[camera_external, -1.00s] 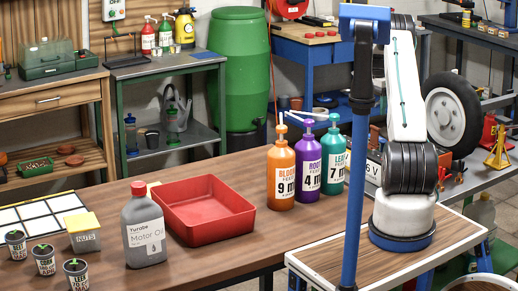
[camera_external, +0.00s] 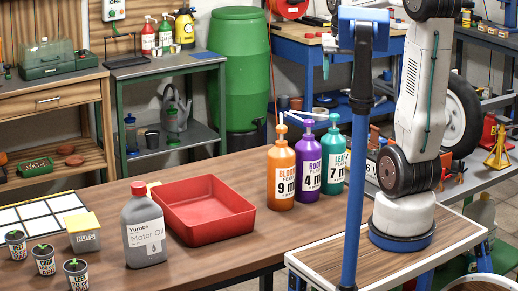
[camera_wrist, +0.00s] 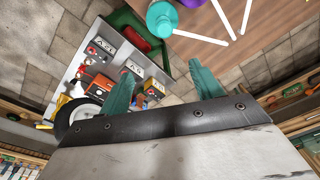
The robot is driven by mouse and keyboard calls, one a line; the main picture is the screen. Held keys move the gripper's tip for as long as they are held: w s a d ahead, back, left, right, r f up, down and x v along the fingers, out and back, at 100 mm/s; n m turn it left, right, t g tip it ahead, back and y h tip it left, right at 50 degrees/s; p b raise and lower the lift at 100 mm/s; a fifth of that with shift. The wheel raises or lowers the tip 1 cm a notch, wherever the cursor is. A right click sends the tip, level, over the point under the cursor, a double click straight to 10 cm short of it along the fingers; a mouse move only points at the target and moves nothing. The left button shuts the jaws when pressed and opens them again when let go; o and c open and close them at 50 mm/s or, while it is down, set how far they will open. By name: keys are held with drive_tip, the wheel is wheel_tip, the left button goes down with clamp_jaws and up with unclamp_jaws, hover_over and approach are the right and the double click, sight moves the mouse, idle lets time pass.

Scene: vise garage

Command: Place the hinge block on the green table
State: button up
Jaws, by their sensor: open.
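I cannot pick out the hinge block with certainty in either view. A table with green legs and a grey top (camera_external: 205,58) stands at the back left in the external view and matches the green table.
On the near brown table stand a red tray (camera_external: 240,221), a motor oil bottle (camera_external: 146,245) and three pump bottles, the orange one (camera_external: 281,180) leftmost. A blue workbench (camera_external: 294,48) is behind. A tyre (camera_wrist: 80,118) shows on the grey bench in the wrist view.

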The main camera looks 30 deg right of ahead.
drive_tip(key=s+a+f+n, duration=0.3)
drive_tip(key=s+a, duration=0.1)
drive_tip(key=s, duration=0.5)
drive_tip(key=s+a+f+n, duration=0.3)
drive_tip(key=s+a, duration=0.1)
drive_tip(key=s, duration=0.6)
